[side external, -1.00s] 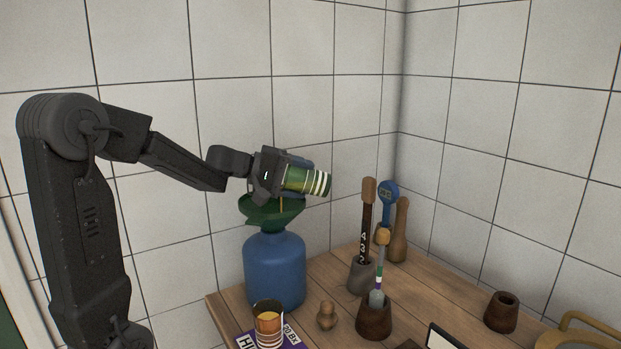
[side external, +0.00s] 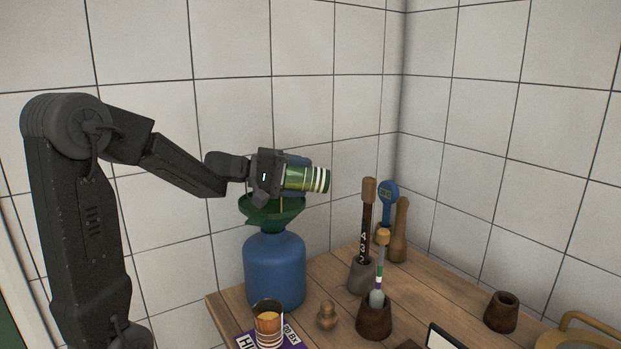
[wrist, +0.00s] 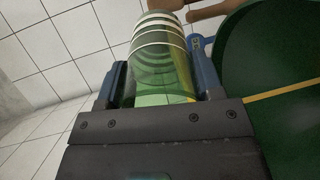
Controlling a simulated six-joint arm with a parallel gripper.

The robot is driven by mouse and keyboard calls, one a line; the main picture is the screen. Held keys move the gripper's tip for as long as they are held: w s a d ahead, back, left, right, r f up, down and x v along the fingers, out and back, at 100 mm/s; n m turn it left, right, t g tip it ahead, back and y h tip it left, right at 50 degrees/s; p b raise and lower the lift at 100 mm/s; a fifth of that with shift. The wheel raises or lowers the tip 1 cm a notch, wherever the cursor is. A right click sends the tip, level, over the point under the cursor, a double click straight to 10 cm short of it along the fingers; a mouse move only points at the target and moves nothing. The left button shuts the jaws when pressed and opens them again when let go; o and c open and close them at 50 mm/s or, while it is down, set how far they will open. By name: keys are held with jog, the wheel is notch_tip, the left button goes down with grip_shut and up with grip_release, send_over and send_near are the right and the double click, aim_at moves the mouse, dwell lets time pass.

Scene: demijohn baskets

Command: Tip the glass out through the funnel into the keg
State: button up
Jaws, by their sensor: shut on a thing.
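My gripper (side external: 285,175) is shut on a green see-through glass (side external: 312,179) with white bands. The glass lies about level, its banded end to the right, above the green funnel (side external: 272,214). In the wrist view the glass (wrist: 158,62) sits between the two jaws (wrist: 160,85), with pale green liquid showing low in it. A thin amber stream drops from near the gripper into the funnel; a yellow streak crosses the funnel (wrist: 285,50) in the wrist view. The funnel sits in the mouth of the blue keg (side external: 275,270). The keg's inside is hidden.
A copper-coloured cup (side external: 268,328) with amber content stands on a purple book (side external: 292,338) in front of the keg. A small wooden figure (side external: 327,316) and holders with upright tools (side external: 374,317) stand to the right. A dark wooden pot (side external: 501,312) is farther right.

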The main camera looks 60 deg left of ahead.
jog(key=shift+s+r+t+h, duration=0.2)
jog(key=shift+t+h, duration=0.1)
jog(key=shift+t, duration=0.3)
dwell(0.3)
jog(key=shift+a+r, duration=0.1)
dwell(0.4)
jog(key=shift+w, duration=0.1)
dwell(1.5)
jog(key=shift+g+y, duration=0.4)
jog(key=shift+g, duration=0.3)
jog(key=shift+w+d+r+g+y, duration=0.15)
jog(key=shift+g+y, duration=0.15)
jog(key=shift+g, duration=0.35)
jog(key=shift+w+d+f+g+y, duration=0.15)
jog(key=shift+g+y, duration=0.15)
jog(key=shift+g, duration=0.35)
